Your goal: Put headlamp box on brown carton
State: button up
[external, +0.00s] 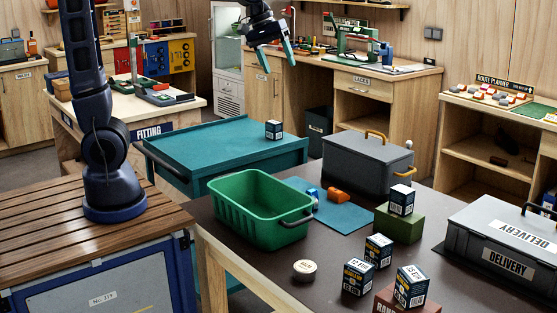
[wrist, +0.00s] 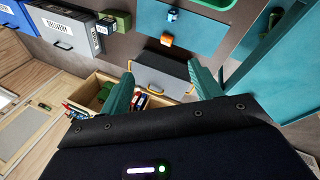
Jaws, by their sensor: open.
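Several small dark boxes with white tops and printed labels look alike, and I cannot read which is the headlamp box. Two stand on the dark table, a rear box (external: 378,250) and a front box (external: 358,278). Another box (external: 411,285) sits on a reddish-brown carton (external: 432,308), cut off by the bottom edge. One box (external: 401,199) is on a green block (external: 399,226), and one box (external: 273,130) is on the teal cart. My gripper (external: 279,68) is open and empty, high above and behind the cart; its fingers (wrist: 162,72) are apart in the wrist view.
A green basket (external: 262,208), a grey toolbox (external: 366,163) with an orange handle and a grey delivery case (external: 503,243) stand on the dark table (external: 330,270). A round tin (external: 304,269) lies near the basket. The teal cart top (external: 215,150) is mostly clear.

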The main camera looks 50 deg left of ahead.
jog(key=s+a+f+m+t+y, duration=0.1)
jog(key=s+a+f+m, duration=0.1)
jog(key=s+a, duration=0.7)
jog(key=s+a+f+m+t+y, duration=0.1)
jog(key=s+a+f+m+y, duration=0.1)
jog(key=s+a, duration=0.8)
jog(key=a+m, duration=0.1)
jog(key=a, duration=0.4)
jog(key=shift+s, duration=0.3)
